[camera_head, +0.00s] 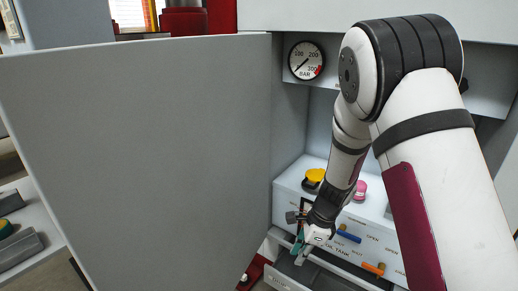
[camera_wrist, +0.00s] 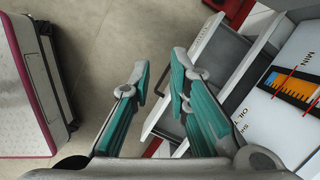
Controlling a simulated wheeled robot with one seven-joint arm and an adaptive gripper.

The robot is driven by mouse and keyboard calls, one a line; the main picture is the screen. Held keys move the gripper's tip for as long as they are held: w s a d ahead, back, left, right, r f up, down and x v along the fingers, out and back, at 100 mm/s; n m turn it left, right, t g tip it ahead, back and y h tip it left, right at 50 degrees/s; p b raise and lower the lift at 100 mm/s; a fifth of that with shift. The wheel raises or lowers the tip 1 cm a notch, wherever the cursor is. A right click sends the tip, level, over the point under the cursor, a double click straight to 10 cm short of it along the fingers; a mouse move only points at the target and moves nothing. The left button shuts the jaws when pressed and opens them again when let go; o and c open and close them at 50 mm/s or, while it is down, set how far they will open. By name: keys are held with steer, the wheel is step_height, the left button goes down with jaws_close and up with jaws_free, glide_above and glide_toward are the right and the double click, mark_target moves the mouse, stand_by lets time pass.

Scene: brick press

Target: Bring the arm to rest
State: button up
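My arm reaches down from the upper right in the head view, into the open press cabinet. My gripper (camera_head: 300,252) hangs low at the front of the white oil tank (camera_head: 284,206), above a pulled-out drawer (camera_head: 328,281). Behind the fingers the wrist view shows floor and part of the drawer (camera_wrist: 212,62). The tank's oil level scale (camera_wrist: 290,86) is to the right of the fingers there.
The large grey door (camera_head: 150,150) stands open on the left. A pressure gauge (camera_head: 306,60) is above the tank. A yellow cap (camera_head: 315,175) and pink knob (camera_head: 361,189) top the tank; blue (camera_head: 349,237) and orange (camera_head: 373,269) handles are on its front, beside my arm.

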steer(key=s+r+n+y, duration=0.1)
steer(key=s+r+n, duration=0.5)
steer(key=r, duration=0.5)
steer(key=s+r+n, duration=0.4)
steer(key=s+r, duration=0.5)
steer(key=r, duration=0.2)
steer(key=s+d+r+n+h, duration=0.2)
steer(key=s+d+r+n, duration=0.15)
steer(key=s, duration=0.65)
steer(key=s+d+r+n+h, duration=0.2)
steer(key=s+d+n, duration=0.25)
steer(key=s, duration=0.65)
step_height(320, 180, up, 34)
steer(key=n+t+p, duration=0.1)
steer(key=t+p, duration=0.3)
steer(key=p, duration=2.9)
steer(key=shift+a+r, duration=0.2)
steer(key=shift+r, duration=0.05)
